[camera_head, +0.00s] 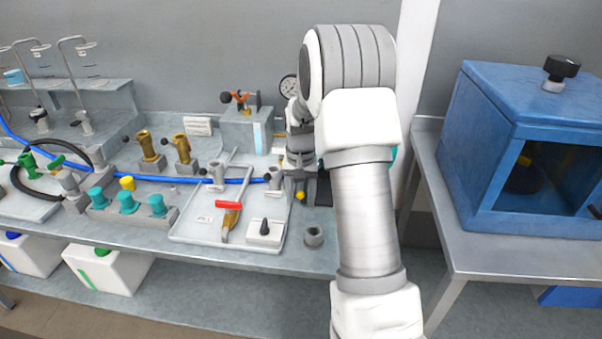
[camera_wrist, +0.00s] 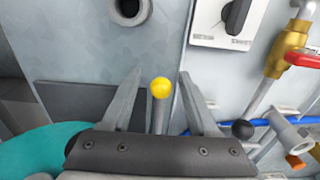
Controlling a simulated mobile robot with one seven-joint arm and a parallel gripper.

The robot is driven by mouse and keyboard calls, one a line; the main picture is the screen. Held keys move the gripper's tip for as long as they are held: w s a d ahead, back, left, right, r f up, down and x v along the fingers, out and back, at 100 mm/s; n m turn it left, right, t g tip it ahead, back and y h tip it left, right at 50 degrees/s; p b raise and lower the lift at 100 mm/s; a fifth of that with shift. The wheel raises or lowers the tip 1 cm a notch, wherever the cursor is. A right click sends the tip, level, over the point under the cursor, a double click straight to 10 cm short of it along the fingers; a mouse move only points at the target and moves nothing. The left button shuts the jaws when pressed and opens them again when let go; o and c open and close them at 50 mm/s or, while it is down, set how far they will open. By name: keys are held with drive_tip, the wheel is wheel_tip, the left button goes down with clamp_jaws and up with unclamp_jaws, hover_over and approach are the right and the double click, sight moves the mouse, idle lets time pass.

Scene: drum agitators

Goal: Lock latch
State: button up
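A grey rod tipped with a yellow ball (camera_wrist: 161,87) shows in the wrist view and looks like the latch handle. The same yellow ball (camera_head: 300,196) shows in the head view, just below my gripper at the bench's right part. My gripper (camera_wrist: 160,73) is open, with one finger on each side of the rod and a visible gap on both sides. I cannot tell how deep the rod sits between the fingers. The latch body is hidden behind my gripper and arm.
A white panel with a black switch (camera_head: 264,231), a red-handled valve (camera_head: 229,212) and a grey socket (camera_head: 314,236) stand close by. A black ball knob (camera_wrist: 243,129) is right of my gripper. A blue cabinet (camera_head: 530,140) stands on the right table.

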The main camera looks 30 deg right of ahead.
drive_tip(key=shift+r, duration=0.1)
wheel_tip(320, 180, up, 9)
drive_tip(key=p, duration=0.6)
idle(0.6)
